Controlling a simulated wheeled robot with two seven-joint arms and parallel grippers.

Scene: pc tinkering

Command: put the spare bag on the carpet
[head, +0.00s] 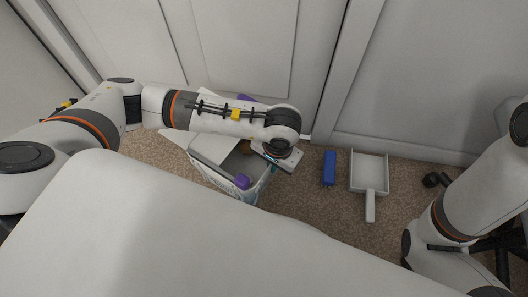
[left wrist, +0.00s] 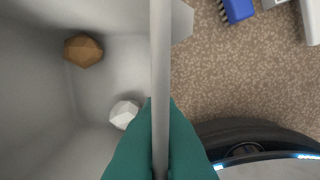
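No spare bag can be told for certain in either view. A pale bin (head: 258,190) stands on the carpet (head: 310,205), partly hidden under my left arm. A purple item (head: 242,182) shows at its near side; I cannot tell what it is. My left gripper (head: 274,166) is at the bin's right side, pointing down. In the left wrist view its teal fingers (left wrist: 160,140) lie against both faces of the bin's wall, at the rim (left wrist: 160,60). A brown lump (left wrist: 83,50) and a white lump (left wrist: 124,114) lie inside the bin. My right gripper is out of view.
A blue brush (head: 329,168) and a pale dustpan (head: 370,172) lie on the carpet right of the bin. A small dark object (head: 437,180) lies farther right. White panels (head: 240,45) close off the back. Some bare carpet shows below the brush.

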